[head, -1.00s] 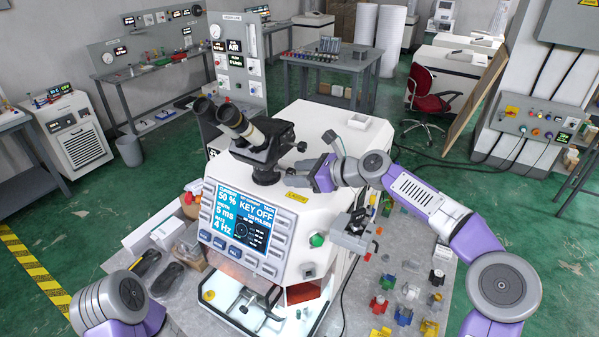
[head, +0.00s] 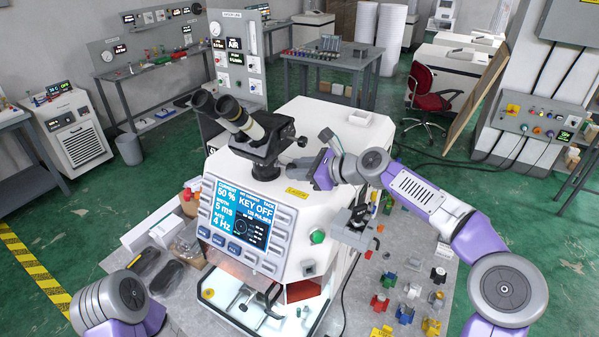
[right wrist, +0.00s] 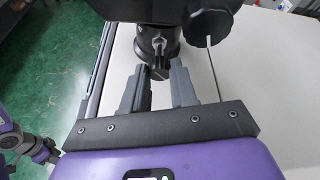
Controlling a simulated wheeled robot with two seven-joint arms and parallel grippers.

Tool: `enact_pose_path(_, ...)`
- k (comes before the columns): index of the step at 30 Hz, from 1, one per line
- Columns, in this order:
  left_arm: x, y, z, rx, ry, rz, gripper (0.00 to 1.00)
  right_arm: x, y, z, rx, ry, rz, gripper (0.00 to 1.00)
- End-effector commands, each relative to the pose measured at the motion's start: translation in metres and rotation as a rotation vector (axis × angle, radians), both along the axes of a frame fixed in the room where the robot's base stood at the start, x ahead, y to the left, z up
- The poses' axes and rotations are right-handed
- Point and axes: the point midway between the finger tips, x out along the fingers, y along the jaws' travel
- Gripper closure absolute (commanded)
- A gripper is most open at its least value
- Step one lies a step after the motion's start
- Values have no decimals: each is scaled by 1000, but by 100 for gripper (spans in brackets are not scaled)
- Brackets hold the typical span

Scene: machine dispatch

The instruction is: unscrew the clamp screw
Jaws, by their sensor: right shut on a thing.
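The black binocular microscope head (head: 245,125) stands on top of the white machine. In the right wrist view, its dark round mount (right wrist: 158,42) carries a clamp screw (right wrist: 159,72) with a small dark head. My right gripper (right wrist: 160,78) is shut on this screw, one grey finger on each side. In the head view, my right gripper (head: 303,167) reaches in from the right beside the base of the microscope mount. There the screw is too small and hidden to make out. My left arm shows at the lower left, but its gripper is out of view.
The white machine (head: 345,130) has a lit control panel (head: 237,220) reading KEY OFF. A larger dark knob (right wrist: 210,25) with a thin rod is close to the right finger. Coloured parts lie on the table at right.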

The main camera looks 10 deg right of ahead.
Motion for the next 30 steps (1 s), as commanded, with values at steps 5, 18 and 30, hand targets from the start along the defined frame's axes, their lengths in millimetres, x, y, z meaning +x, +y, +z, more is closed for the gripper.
enact_pose_path(5, 0, 0, -18, 0, 0, 0, 57, -2, 2, -1, -81, -116, 0, 100)
enact_pose_path(18, 0, 0, -47, 0, 0, 0, 57, -3, 3, -1, -234, -328, -1, 100)
enact_pose_path(30, 0, 0, -52, 0, 0, 0, 57, -3, 3, 0, -269, -375, 0, 100)
